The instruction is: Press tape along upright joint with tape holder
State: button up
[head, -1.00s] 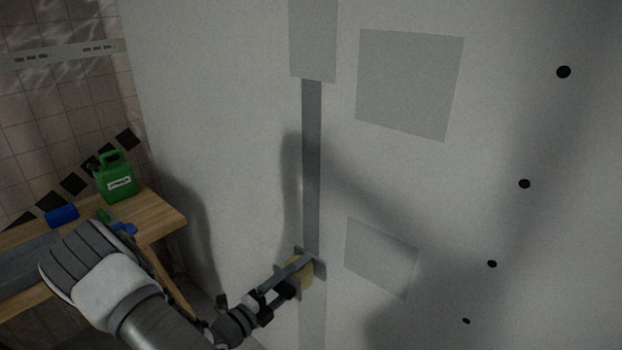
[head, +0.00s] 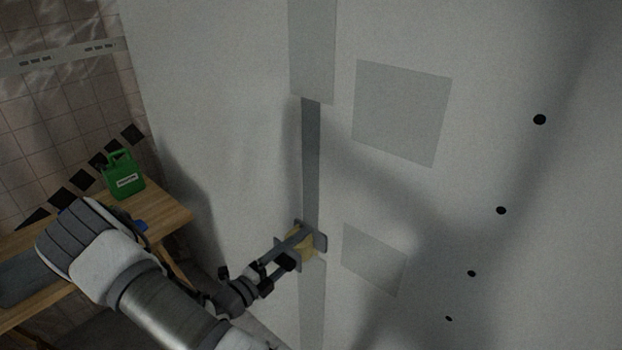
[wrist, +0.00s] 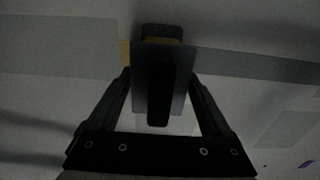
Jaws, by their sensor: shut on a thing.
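The tape holder (head: 319,242) is a grey-plated frame around a yellow roll (head: 304,243). It is at the upright joint on the pale panel, and I cannot tell how firmly it touches. Above it the joint shows as a dark grey strip (head: 311,160); below it runs a lighter grey strip (head: 312,300). My gripper (head: 280,262) is shut on the holder from the lower left. In the wrist view the holder (wrist: 150,80) sits between my fingers, hiding part of the joint, with the darker strip (wrist: 250,65) to the right and the lighter strip (wrist: 60,46) to the left.
A pale grey rectangle (head: 312,45) covers the joint's top. Two pale squares (head: 400,112) (head: 373,258) and several black dots (head: 501,210) mark the panel's right. A wooden bench (head: 165,212) with a green canister (head: 123,175) stands left.

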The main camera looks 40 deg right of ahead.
jog(key=shift+r+p, duration=13.85)
jog(key=shift+r, duration=6.2)
jog(key=shift+f+b, duration=11.7)
jog(key=shift+f, duration=9.35)
